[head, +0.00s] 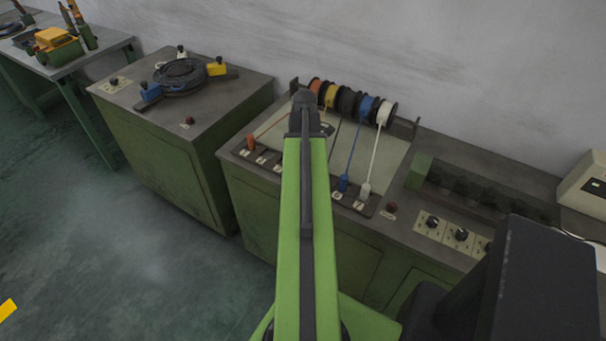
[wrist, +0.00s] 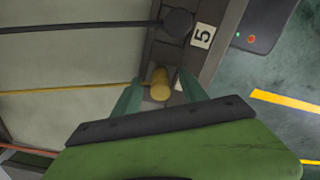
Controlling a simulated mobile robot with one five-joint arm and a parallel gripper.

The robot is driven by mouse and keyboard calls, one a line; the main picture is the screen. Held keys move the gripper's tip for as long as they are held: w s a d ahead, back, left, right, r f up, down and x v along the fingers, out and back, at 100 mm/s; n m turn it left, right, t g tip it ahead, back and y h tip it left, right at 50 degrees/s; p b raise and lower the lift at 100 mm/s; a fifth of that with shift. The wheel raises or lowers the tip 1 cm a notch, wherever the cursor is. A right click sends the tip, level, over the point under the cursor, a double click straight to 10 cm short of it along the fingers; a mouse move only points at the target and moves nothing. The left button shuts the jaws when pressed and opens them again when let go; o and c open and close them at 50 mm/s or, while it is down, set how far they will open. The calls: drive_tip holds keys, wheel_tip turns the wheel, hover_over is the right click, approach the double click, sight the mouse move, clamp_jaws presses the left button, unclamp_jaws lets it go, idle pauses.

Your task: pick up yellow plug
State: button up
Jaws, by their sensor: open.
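The yellow plug (wrist: 160,78) stands in a dark socket strip in the wrist view, with its thin yellow cable running off to the left across a pale panel. My gripper (wrist: 160,92) is open, with one green finger on each side of the plug and a gap to each. I cannot tell how far above the plug the fingers are. In the head view my arm hides the yellow plug and the gripper's fingers. The yellow spool (head: 330,95) shows on the rack at the back of the machine.
A black plug (wrist: 177,23) stands beside label 5 (wrist: 202,36). An orange plug (head: 250,143), a blue plug (head: 343,183) and a white plug (head: 365,189) stand along the same machine's front. A red button (head: 391,207) is to their right. Another machine (head: 165,150) stands at left.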

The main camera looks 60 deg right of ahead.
drive_tip(key=shift+f, duration=0.1)
clamp_jaws()
drive_tip(key=shift+p, duration=0.35)
drive_tip(key=shift+r, duration=0.4)
drive_tip(key=r+p, duration=0.2)
drive_tip(key=s+r+p, duration=0.1)
drive_tip(key=r+p, duration=0.1)
drive_tip(key=p, duration=0.1)
drive_tip(key=shift+r, duration=0.35)
drive_tip(key=s+r+p, duration=0.5)
drive_tip(key=s, duration=0.5)
drive_tip(key=shift+s+r+p, duration=0.3)
drive_tip(key=shift+s+p, duration=0.05)
drive_tip(key=shift+p, duration=0.05)
